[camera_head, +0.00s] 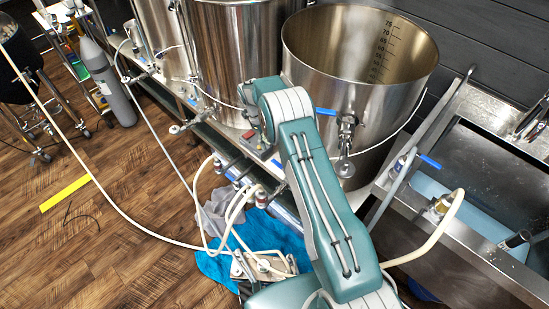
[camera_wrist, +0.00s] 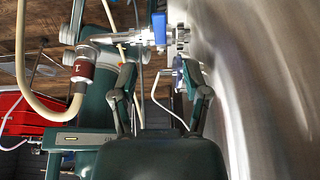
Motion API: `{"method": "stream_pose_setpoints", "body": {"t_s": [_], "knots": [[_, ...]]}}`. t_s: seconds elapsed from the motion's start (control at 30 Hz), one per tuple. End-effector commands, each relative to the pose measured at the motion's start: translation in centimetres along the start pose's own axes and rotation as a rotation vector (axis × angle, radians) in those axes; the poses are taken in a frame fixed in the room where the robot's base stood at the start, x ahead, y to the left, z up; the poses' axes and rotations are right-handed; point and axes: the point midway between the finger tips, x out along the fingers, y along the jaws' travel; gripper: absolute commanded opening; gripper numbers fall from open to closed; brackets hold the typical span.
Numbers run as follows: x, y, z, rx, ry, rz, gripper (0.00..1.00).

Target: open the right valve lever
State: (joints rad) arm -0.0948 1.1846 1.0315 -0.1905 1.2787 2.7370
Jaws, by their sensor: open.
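In the head view, a blue valve lever (camera_head: 327,111) points left from the steel valve (camera_head: 347,124) on the right kettle (camera_head: 360,75). Another blue lever (camera_head: 429,161) is at the sink's edge. In the wrist view, a blue lever (camera_wrist: 159,28) sits on a steel valve (camera_wrist: 178,38) by a curved steel wall (camera_wrist: 250,90). I cannot tell for sure which valve this is. My gripper (camera_wrist: 160,76) is open, its two dark fingers apart with nothing between them. The lever lies beyond the fingertips, apart from them. In the head view, my gripper is hidden behind my arm.
Another steel kettle (camera_head: 235,50) stands left of the right kettle. Pale hoses (camera_head: 150,230) and a blue cloth (camera_head: 215,265) lie below. A steel sink (camera_head: 480,180) is at right. A grey gas cylinder (camera_head: 106,85) stands at left. The wooden floor at lower left is mostly clear.

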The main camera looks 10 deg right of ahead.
Motion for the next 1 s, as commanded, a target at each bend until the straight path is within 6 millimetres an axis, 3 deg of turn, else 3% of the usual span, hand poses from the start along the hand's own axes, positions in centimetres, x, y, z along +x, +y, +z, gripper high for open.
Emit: {"method": "stream_pose_setpoints", "body": {"t_s": [0.2,0.4,0.8,0.83,0.9,0.97,1.0], "knots": [[4.3,0.1,0.0,-0.001,0.004,0.002,0.60],[7.2,0.1,0.0,-0.002,0.003,0.001,0.60],[8.3,0.1,0.0,-0.002,0.001,0.000,0.60],[8.3,0.1,0.0,-0.002,0.001,0.000,0.56],[8.3,0.1,0.0,-0.002,0.001,0.000,0.24],[8.3,0.1,0.0,-0.002,0.001,0.000,0.00],[8.3,0.1,0.0,-0.002,0.001,0.000,0.00]]}}
